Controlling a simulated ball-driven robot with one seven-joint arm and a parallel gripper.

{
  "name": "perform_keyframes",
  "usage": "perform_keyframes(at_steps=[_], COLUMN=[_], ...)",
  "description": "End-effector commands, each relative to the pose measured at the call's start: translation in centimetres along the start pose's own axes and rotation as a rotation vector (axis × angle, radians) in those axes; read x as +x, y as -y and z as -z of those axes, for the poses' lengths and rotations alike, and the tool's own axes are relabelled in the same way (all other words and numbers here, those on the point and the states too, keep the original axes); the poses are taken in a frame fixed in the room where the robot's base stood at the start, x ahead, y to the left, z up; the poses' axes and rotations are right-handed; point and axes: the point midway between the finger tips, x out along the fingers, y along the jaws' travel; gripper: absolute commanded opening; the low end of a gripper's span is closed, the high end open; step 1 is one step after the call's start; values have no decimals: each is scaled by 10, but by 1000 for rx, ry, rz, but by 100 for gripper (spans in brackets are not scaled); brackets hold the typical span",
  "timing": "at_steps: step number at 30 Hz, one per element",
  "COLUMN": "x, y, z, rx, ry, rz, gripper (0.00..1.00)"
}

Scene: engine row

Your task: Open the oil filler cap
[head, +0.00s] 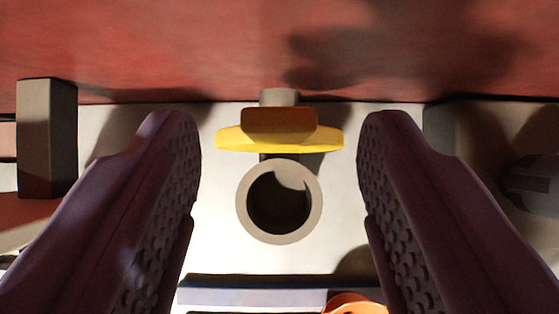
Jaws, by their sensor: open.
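The oil filler cap (235,139), a yellow disc with a brown grip block, stands swung up on edge behind the filler neck in the head view. The neck (310,222) is a round grey tube, and its dark bore is uncovered. A short dark link shows between cap and neck. My gripper (281,125) is open, with one ridged purple finger on each side of the cap and neck. A clear gap shows between each finger and the cap, and the jaws are empty.
A red surface (180,45) fills the back. A grey-brown block (47,140) stands at left and a dark cylindrical part (530,182) lies at right. A blue-grey bar (250,291) and an orange part (352,304) are at the front. The pale surface around the neck is clear.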

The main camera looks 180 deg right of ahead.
Motion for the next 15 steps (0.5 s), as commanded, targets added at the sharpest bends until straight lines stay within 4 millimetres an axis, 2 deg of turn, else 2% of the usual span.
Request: perform_keyframes(at_steps=[1,6,15], x=[-12,-37,-45], y=[0,0,0], z=[2,2,0], rx=[0,0,0], ry=[-2,-2,-1], rz=[0,0,0], gripper=[55,55,55])
